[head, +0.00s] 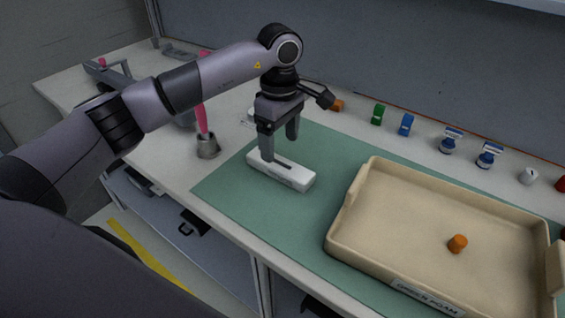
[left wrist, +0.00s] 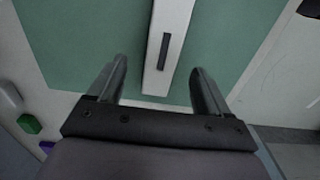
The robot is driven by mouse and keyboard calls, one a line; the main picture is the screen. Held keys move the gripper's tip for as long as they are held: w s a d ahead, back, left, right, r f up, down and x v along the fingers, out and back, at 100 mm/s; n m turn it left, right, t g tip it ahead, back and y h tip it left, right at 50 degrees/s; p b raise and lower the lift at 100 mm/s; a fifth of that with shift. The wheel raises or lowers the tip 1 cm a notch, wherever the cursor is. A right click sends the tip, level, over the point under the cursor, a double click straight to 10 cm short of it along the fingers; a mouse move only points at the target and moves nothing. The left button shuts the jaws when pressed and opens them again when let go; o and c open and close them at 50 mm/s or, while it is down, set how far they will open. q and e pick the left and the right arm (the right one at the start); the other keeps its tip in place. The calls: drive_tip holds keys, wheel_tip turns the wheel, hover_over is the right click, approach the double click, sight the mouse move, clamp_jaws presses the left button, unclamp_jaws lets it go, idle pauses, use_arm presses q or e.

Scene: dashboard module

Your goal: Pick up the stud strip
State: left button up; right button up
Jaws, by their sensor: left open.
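A long white block (head: 281,172) with a narrow dark strip along its top lies on the green mat; I cannot tell whether the stud strip is the whole block or the dark strip (left wrist: 164,51). My left gripper (head: 280,149) points down over the block, its fingers apart and empty. In the left wrist view the white block (left wrist: 157,82) runs between the two open fingers (left wrist: 159,66), apart from both. From these views I cannot tell the exact height of the fingertips. My right gripper is not in view.
A beige tray (head: 345,226) with an orange cylinder (head: 457,243) inside stands right of the block. Small green, blue and white items line the back. The green mat (head: 222,193) is clear around the block.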

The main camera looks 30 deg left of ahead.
sight(280, 163)
use_arm(q)
drive_tip(key=f, duration=0.5)
drive_tip(key=shift+s+f+p, duration=0.15)
drive_tip(key=shift+s+p, duration=0.1)
drive_tip(key=shift+p, duration=0.1)
drive_tip(key=c, duration=1.2)
